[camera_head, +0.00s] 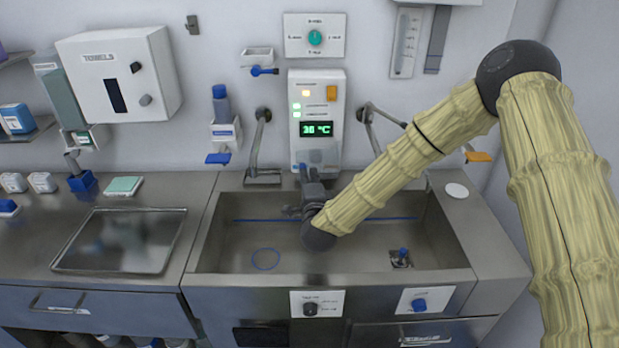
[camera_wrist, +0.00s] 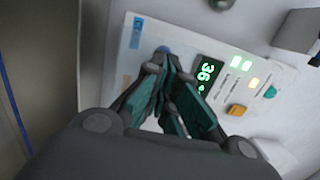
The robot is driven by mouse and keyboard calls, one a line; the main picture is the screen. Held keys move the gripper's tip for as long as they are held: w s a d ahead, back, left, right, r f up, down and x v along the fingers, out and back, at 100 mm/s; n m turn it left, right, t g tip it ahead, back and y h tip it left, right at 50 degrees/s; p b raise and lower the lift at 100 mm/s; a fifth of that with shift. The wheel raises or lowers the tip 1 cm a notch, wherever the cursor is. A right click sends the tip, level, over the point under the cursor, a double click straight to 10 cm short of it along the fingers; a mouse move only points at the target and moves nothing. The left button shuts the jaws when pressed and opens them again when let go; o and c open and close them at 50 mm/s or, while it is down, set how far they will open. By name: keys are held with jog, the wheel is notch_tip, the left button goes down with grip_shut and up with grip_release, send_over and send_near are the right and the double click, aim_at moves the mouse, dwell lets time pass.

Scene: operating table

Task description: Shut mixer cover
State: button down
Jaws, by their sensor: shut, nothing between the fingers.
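The mixer panel (camera_head: 317,105) is a white wall unit above the sink with a lit display (camera_head: 317,129), an orange button and green lights. A greyish, see-through piece (camera_head: 317,157) at its lower end may be the cover; I cannot tell whether it is open or shut. My gripper (camera_head: 304,172) is shut and empty, just in front of the panel's lower part. In the wrist view, the closed fingertips (camera_wrist: 165,58) are beside a small blue part (camera_wrist: 163,48) on the panel (camera_wrist: 150,35). Contact is unclear, and the fingers hide part of the panel.
The steel sink (camera_head: 230,262) lies below my arm. Metal pipes (camera_head: 262,145) stand on both sides of the panel. A soap bottle (camera_head: 221,103) hangs to the left, a dial plate (camera_head: 315,36) above. A tray (camera_head: 120,240) lies on the left counter.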

jog(key=shift+w+a, duration=0.1)
jog(key=shift+w+a+b, duration=0.5)
jog(key=shift+b, duration=0.4)
jog(key=shift+s, duration=0.1)
